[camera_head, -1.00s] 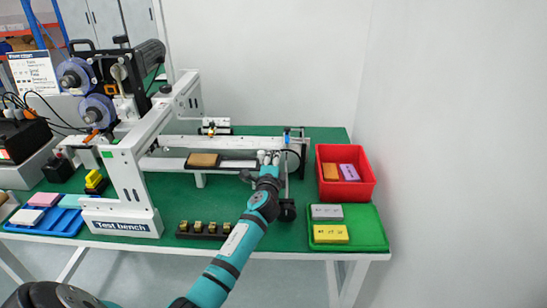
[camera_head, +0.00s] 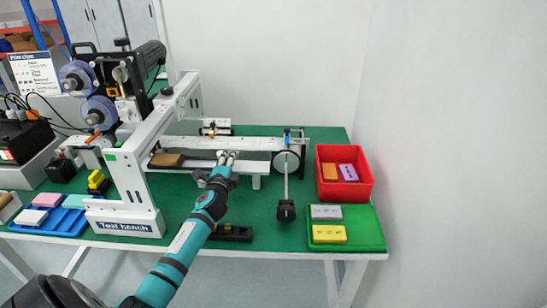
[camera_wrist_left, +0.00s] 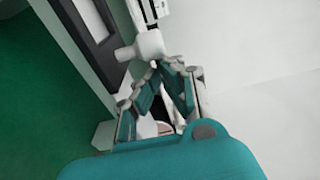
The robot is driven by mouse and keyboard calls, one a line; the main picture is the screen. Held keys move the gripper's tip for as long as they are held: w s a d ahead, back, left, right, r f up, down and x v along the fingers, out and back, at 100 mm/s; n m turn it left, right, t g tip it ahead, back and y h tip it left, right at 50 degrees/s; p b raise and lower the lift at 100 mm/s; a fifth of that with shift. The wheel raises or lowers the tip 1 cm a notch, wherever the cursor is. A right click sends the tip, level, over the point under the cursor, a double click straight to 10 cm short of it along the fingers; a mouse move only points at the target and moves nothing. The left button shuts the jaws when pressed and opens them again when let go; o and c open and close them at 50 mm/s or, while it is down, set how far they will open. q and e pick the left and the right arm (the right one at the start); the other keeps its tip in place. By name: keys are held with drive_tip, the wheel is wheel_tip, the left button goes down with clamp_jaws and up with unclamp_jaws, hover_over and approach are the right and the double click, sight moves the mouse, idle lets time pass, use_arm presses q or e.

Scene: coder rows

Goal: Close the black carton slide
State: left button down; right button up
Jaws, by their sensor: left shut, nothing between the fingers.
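A brown carton block (camera_head: 166,160) lies on a long pale sliding plate (camera_head: 200,164) at the front of the test bench, its left end close to the white upright frame. My left gripper (camera_head: 226,156) is shut and empty, with its fingertips at the plate. In the left wrist view the fingers (camera_wrist_left: 175,82) are close beside a white rounded knob (camera_wrist_left: 150,45); I cannot tell whether they touch it. No clearly black slide shows in the head view. My right gripper is out of view.
A lever with a black end (camera_head: 286,211) hangs at the right of the bench. A red bin (camera_head: 345,196) and green tray (camera_head: 376,236) stand further right. A blue tray (camera_head: 62,224) is at the left. A dark rack (camera_head: 240,233) is partly behind my arm.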

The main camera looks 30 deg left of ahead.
sight(206, 167)
use_arm(q)
drive_tip(key=s+a, duration=0.1)
drive_tip(key=a, duration=0.1)
drive_tip(key=s+a, duration=0.2)
drive_tip(key=a, duration=0.1)
drive_tip(key=s+a, duration=0.1)
drive_tip(key=a, duration=0.1)
drive_tip(key=shift+s+a, duration=0.15)
drive_tip(key=shift+s, duration=0.1)
drive_tip(key=shift+s+a, duration=0.15)
drive_tip(key=shift+a, duration=0.1)
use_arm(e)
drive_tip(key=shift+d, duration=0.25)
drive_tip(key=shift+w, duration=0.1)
